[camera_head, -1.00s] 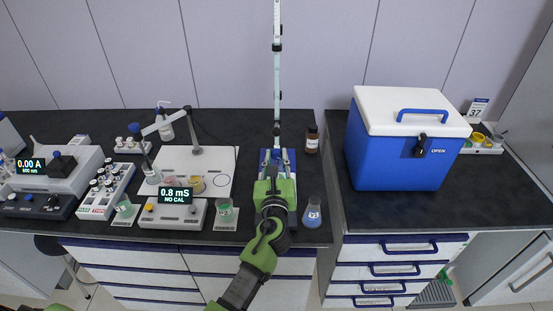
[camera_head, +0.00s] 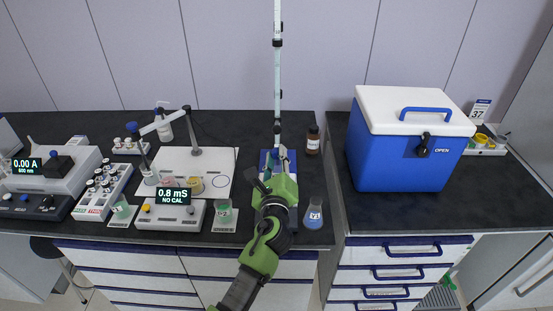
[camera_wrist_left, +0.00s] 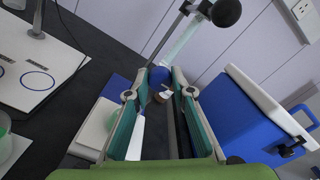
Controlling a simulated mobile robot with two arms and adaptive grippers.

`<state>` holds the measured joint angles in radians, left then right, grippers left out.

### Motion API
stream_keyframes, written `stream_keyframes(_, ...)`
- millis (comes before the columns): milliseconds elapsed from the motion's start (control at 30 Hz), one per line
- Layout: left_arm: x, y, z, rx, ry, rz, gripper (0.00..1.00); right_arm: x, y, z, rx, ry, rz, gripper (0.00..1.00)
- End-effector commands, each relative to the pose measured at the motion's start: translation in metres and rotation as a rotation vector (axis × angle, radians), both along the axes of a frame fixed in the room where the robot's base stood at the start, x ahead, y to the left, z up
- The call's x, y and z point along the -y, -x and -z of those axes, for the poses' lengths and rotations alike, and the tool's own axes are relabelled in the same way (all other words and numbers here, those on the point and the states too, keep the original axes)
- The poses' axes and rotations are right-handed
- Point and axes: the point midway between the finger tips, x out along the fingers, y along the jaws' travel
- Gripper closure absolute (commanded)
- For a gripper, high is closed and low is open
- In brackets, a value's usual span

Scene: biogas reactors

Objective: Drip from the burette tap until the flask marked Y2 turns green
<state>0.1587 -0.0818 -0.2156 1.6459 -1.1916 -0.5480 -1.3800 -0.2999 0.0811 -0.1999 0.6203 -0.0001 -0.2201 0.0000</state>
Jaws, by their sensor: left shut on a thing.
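The burette (camera_head: 278,75) is a tall pale tube standing upright at the back of the bench. Its blue tap knob (camera_wrist_left: 158,76) sits between the fingertips of my left gripper (camera_wrist_left: 160,88), which is shut on it. In the head view my left gripper (camera_head: 275,172) is low at the burette and hides much of its blue base (camera_head: 264,160). A conical flask (camera_head: 314,213) with blue contents stands just right of my gripper; its label is too small to read surely. A labelled vessel with green contents (camera_head: 224,213) stands to the left.
A meter reading 0.8 mS (camera_head: 170,213) and a white stand plate (camera_head: 222,160) are left of the burette. A brown bottle (camera_head: 313,140) is behind right. A blue cooler box (camera_head: 400,150) fills the right bench. Bare bench lies between bottle and flask.

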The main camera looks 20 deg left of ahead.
Motion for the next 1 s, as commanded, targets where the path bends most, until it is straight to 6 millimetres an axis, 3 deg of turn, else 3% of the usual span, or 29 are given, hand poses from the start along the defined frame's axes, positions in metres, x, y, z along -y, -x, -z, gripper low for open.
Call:
stream_keyframes(400,0.0,0.0,0.0,0.002,0.012,0.0,0.99,0.0,0.0,0.0,0.0,0.0,0.0,0.6)
stream_keyframes(433,0.0,0.0,0.0,0.002,0.012,0.0,0.73,0.0,0.0,0.0,0.0,0.0,0.0,0.6)
stream_keyframes(500,0.0,0.0,0.0,0.002,0.011,0.0,0.61,0.0,0.0,0.0,0.0,-0.001,0.0,0.6)
stream_keyframes(833,0.0,0.001,0.0,0.001,0.01,0.0,0.61,-0.001,0.0,0.001,0.0,-0.002,0.0,0.6)
stream_keyframes(1000,0.005,0.018,0.002,0.001,0.01,0.0,0.61,-0.001,0.0,0.001,0.0,-0.001,0.0,0.6)
